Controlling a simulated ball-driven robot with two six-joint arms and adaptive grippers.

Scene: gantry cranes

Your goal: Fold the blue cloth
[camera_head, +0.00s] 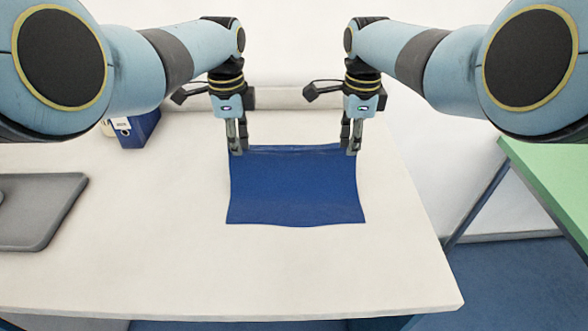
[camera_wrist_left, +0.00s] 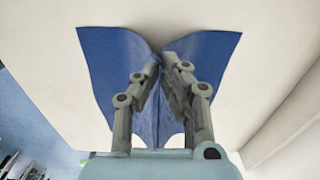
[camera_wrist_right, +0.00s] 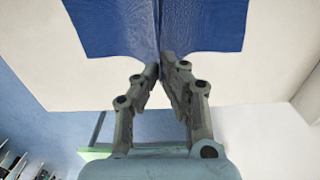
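The blue cloth (camera_head: 296,188) lies spread on the white table (camera_head: 150,265), roughly square, with a slightly raised band along its far edge. My left gripper (camera_head: 238,149) is at its far left corner, pointing down. In the left wrist view the fingertips (camera_wrist_left: 160,62) are closed together and the cloth (camera_wrist_left: 112,62) is pinched up in a crease between them. My right gripper (camera_head: 351,148) is at the far right corner. In the right wrist view its fingertips (camera_wrist_right: 161,72) are also closed, with the cloth (camera_wrist_right: 110,25) creased between them.
A grey flat tray or pad (camera_head: 40,215) lies on the left of the table. A blue binder-like box (camera_head: 138,128) stands at the back left. A green-topped table (camera_head: 550,180) is at the right beyond a gap. The tabletop in front of the cloth is clear.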

